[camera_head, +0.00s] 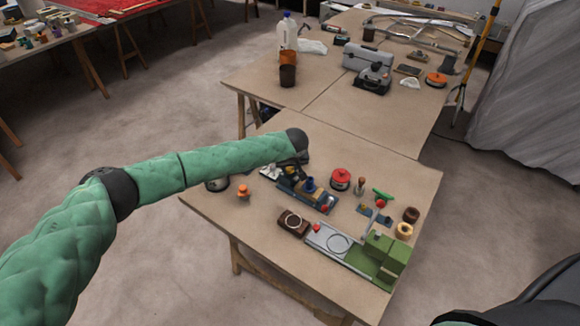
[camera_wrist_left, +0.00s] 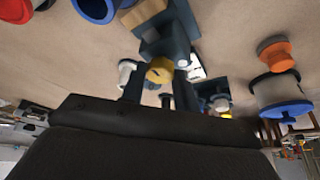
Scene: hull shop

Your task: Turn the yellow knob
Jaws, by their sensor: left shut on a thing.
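The yellow knob (camera_wrist_left: 159,71) shows in the left wrist view on a dark blue-grey fixture (camera_wrist_left: 165,40). My left gripper (camera_wrist_left: 160,84) has its two dark fingers on either side of the knob and is shut on it. In the head view the left gripper (camera_head: 294,165) is low over the left part of the near table, at the far end of a blue-grey device (camera_head: 318,198). The knob is hidden there behind my wrist. My right gripper is not in view.
Near the gripper on the near table (camera_head: 215,208) stand an orange knobbed piece (camera_head: 243,192), a red spool (camera_head: 340,179), a brown block (camera_head: 293,222) and a green machine (camera_head: 385,258). A second table (camera_head: 330,107) behind holds a grey toolbox (camera_head: 367,58).

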